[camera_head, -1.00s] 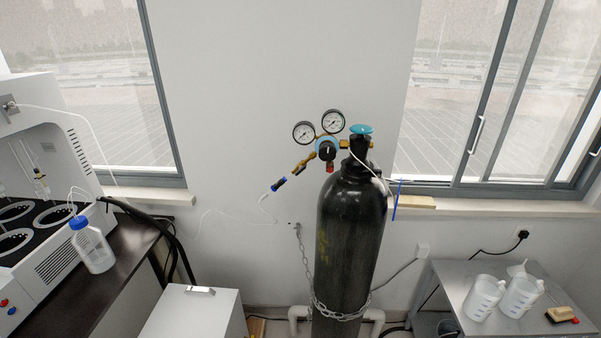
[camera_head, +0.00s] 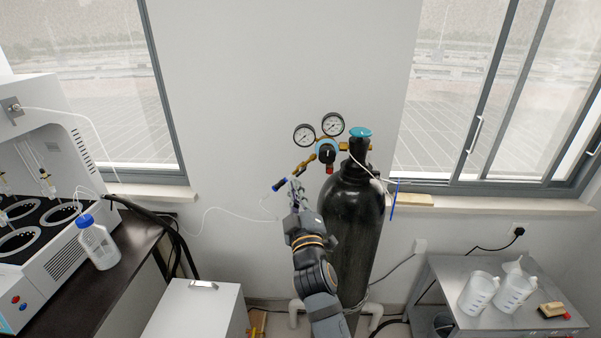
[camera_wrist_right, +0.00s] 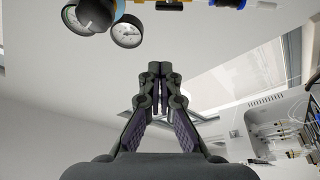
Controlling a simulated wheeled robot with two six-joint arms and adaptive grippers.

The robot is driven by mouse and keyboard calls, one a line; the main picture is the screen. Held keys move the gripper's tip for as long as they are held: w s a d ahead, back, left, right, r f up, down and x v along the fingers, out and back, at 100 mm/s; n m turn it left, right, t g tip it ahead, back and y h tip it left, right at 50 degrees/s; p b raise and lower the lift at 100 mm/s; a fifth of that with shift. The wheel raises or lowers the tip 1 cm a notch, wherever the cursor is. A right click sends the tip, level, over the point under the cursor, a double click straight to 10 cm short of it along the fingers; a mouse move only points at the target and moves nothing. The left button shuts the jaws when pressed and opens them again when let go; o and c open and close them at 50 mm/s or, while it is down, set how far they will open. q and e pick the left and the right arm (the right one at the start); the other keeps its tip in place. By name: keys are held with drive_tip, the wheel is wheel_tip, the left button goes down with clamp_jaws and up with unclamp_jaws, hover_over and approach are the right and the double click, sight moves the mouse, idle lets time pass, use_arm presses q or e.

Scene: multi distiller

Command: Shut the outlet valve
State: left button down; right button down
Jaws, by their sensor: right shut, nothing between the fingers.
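The outlet valve with a blue lever (camera_head: 281,184) sits at the lower left end of the brass fitting below the regulator (camera_head: 327,151). A blue part (camera_wrist_right: 228,3), probably the same valve, is cut off at the top of the right wrist view. My right gripper (camera_head: 296,187) is shut and empty, just right of the blue lever in the head view. In the wrist view its fingertips (camera_wrist_right: 160,72) meet, with a gap below the fittings; contact with the valve is not seen. My left gripper is not in view.
The black gas cylinder (camera_head: 352,225) stands close to the right of my arm, with two gauges (camera_head: 333,124) and a turquoise top knob (camera_head: 360,132) above. A thin white tube (camera_head: 225,209) runs left. A white box (camera_head: 195,310) stands lower left.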

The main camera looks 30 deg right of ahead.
sight(300, 172)
drive_tip(key=w+d, duration=0.1)
drive_tip(key=w, duration=0.2)
drive_tip(key=w+d+b, duration=0.1)
drive_tip(key=w+d, duration=0.1)
drive_tip(key=w+d+b, duration=0.1)
drive_tip(key=w, duration=0.2)
drive_tip(key=shift+w+d, duration=0.3)
drive_tip(key=shift+s+d+f+b, duration=0.25)
drive_tip(key=shift+s+d+b, duration=0.15)
drive_tip(key=shift+d+b, duration=0.05)
drive_tip(key=shift+w+a, duration=0.1)
